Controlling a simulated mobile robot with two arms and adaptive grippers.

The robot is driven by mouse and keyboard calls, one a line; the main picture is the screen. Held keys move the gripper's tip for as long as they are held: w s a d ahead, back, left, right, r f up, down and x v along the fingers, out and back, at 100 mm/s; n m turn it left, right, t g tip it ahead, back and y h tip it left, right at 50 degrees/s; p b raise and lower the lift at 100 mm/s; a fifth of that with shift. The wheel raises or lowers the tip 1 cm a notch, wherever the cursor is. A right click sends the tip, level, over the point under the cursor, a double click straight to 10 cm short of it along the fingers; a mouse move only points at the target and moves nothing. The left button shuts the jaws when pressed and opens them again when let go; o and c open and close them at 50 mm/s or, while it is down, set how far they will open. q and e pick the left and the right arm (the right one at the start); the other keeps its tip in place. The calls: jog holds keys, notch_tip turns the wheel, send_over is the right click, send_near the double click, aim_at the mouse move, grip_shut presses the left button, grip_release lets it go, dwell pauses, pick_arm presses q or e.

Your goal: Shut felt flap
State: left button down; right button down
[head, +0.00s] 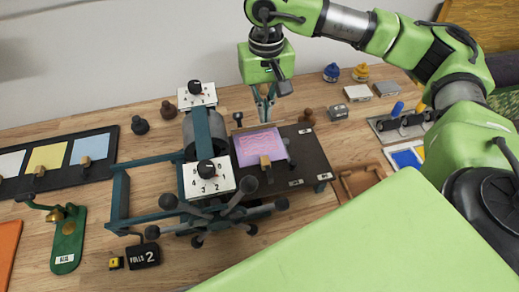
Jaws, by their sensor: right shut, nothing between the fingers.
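A press with a teal frame (120,200) stands on the wooden table. It has a grey roller-like part (217,135), two white numbered dials and a spoked wheel (217,208). On its dark bed (307,150) lies a pink-purple sheet (259,147) with a wooden knob (265,162) at its front edge. I cannot tell for sure which part is the felt flap. My right gripper (264,116) points down at the back edge of the bed, just behind the pink sheet. Its fingers are shut and empty; contact is unclear. My left gripper is out of view.
A black rack (105,142) of coloured sheets and a green bell stand (68,240) are at left. A counter block (143,256) is in front. Ink jars (331,72), small grey boxes (357,93) and a wooden frame (358,180) are at right. A dark knob (238,118) is left of the gripper.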

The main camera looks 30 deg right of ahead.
aim_at(269, 149)
jog(key=shift+s+a+f+b, duration=0.1)
jog(key=shift+s+f+b, duration=0.3)
jog(key=shift+s, duration=0.1)
jog(key=shift+s+a+f+b, duration=0.2)
jog(key=shift+s+f+b, duration=0.5)
jog(key=shift+b, duration=0.15)
jog(key=shift+s+a+f+b, duration=0.1)
jog(key=shift+s+f+b, duration=0.25)
jog(key=shift+f+b, duration=0.35)
jog(key=shift+s+a+f+b, duration=0.1)
jog(key=shift+s+f+b, duration=0.3)
jog(key=shift+b, duration=0.5)
jog(key=shift+s+f+b, duration=0.15)
jog(key=shift+f+b, duration=0.9)
jog(key=shift+b, duration=0.3)
jog(key=shift+s, duration=0.1)
